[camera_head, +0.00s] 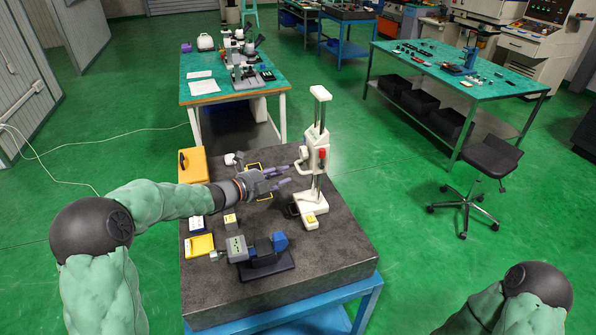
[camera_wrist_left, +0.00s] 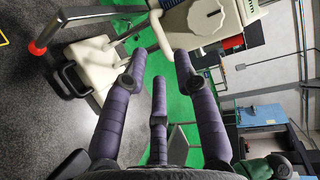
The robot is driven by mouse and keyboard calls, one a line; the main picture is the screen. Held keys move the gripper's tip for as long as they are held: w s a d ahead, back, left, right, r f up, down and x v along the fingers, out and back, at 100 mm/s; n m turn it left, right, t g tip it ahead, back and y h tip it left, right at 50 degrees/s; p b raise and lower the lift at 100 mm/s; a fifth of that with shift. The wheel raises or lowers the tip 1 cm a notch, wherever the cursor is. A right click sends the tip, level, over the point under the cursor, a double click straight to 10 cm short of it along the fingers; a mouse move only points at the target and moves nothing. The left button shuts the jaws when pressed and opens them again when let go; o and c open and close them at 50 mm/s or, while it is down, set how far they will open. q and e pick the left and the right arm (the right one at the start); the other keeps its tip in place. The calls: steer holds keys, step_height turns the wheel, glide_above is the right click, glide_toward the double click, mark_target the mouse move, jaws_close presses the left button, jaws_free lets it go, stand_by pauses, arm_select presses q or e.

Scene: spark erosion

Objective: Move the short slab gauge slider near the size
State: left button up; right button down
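The white gauge stands on the dark slab: its base (camera_head: 311,211), its upright column (camera_head: 320,110) and its slider (camera_head: 315,157), which sits partway up the column and carries a red part. In the left wrist view the slider (camera_wrist_left: 208,22) with its round knob is at the top, just beyond the fingertips, and the base (camera_wrist_left: 92,70) is at the left. My left gripper (camera_head: 284,177) is left of the slider, fingers pointing at it. In the left wrist view its purple fingers (camera_wrist_left: 158,66) are spread with nothing between them. My right gripper is out of view.
The dark slab (camera_head: 340,260) also holds an orange case (camera_head: 193,165), a yellow box (camera_head: 199,245) and a grey-blue device (camera_head: 262,255) in front. A green-topped bench (camera_head: 225,90) stands behind. A stool (camera_head: 490,160) is at the right.

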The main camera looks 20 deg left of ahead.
mark_target(298, 169)
arm_select(q)
steer(key=x, duration=0.7)
steer(key=shift+w+d+f, duration=0.1)
steer(key=shift+w, duration=0.15)
steer(key=shift+b, duration=0.3)
jaws_close()
